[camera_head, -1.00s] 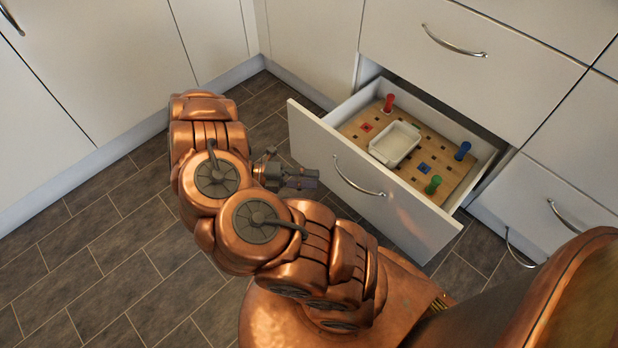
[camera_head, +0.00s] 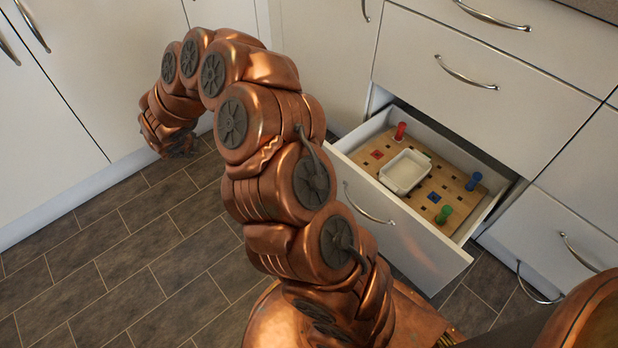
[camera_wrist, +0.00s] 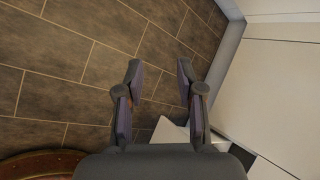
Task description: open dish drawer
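The dish drawer (camera_head: 408,253) is pulled out from the lower cabinet, with its curved metal handle (camera_head: 366,205) on the front. Inside it is a wooden pegboard (camera_head: 420,207) with red, blue and green pegs and a white dish (camera_head: 405,172). My gripper (camera_head: 180,143) is well to the left of the drawer, apart from it, and small and partly hidden in the head view. In the wrist view my gripper (camera_wrist: 160,95) has its two fingers spread with only floor between them. A white edge, perhaps the drawer's, shows below the fingers there.
Closed drawers (camera_head: 490,75) sit above the open one, and another closed drawer (camera_head: 560,215) is to its right. White cabinet doors (camera_head: 45,110) stand at the left. The dark tiled floor (camera_head: 130,260) is clear on the left.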

